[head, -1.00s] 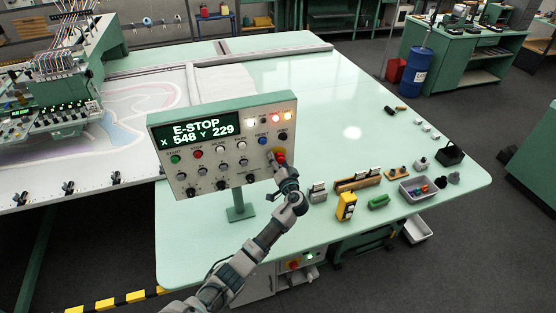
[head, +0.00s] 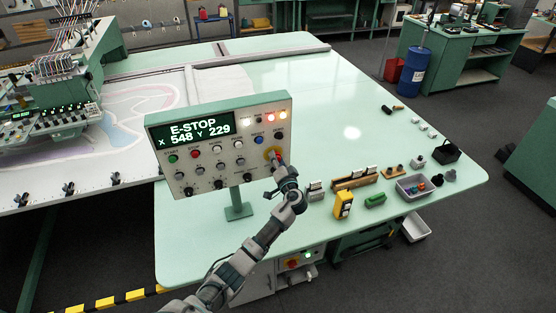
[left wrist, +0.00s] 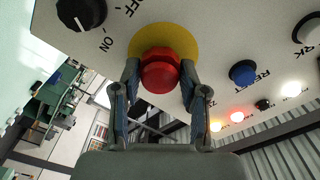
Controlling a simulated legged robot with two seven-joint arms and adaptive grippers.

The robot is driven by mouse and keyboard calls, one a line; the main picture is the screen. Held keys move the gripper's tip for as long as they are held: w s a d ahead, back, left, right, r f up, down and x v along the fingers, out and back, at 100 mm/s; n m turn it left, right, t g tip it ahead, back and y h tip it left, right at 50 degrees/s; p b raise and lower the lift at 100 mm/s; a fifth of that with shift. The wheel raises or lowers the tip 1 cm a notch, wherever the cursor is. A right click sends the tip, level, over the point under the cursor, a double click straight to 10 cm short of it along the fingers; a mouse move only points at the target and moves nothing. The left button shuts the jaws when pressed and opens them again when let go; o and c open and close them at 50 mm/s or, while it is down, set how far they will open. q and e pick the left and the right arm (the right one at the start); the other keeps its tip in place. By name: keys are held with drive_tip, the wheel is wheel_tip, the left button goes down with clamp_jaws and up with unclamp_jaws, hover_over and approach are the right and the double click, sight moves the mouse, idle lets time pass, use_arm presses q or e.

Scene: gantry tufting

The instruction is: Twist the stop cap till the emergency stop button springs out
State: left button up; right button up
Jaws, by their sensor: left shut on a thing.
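The red stop cap (left wrist: 160,72) sits on a round yellow plate (left wrist: 190,38) on the control panel in the left wrist view. In the head view the yellow plate (head: 269,153) shows at the panel's lower right, and my gripper partly hides the cap. My left gripper (left wrist: 160,85) has one finger on each side of the cap and is shut on it. The control panel (head: 222,187) stands on a green post, and its display (head: 192,131) reads "E-STOP X 548 Y 229". My right gripper is not in view.
A black OFF/ON knob (left wrist: 80,12) and a blue RESET button (left wrist: 243,72) flank the cap. A yellow box (head: 343,204), a green object (head: 375,201) and a grey tray (head: 413,193) lie on the green table right of my arm. The table's middle is clear.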

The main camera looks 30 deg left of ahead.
use_arm(q)
drive_tip(key=shift+a+f+m+p, duration=0.1)
drive_tip(key=shift+f+m+p, duration=0.15)
drive_tip(key=shift+m, duration=0.45)
drive_tip(key=shift+m+p, duration=0.4)
drive_tip(key=shift+m, duration=0.4)
drive_tip(key=shift+a+m+p, duration=0.1)
drive_tip(key=shift+m+p, duration=0.85)
drive_tip(key=shift+m, duration=0.95)
drive_tip(key=shift+g, duration=0.3)
drive_tip(key=o, duration=1.1)
drive_tip(key=shift+a, duration=0.1)
drive_tip(key=shift+o, duration=0.2)
drive_tip(key=v, duration=1.1)
drive_tip(key=shift+s+f, duration=0.2)
drive_tip(key=shift+s, duration=0.05)
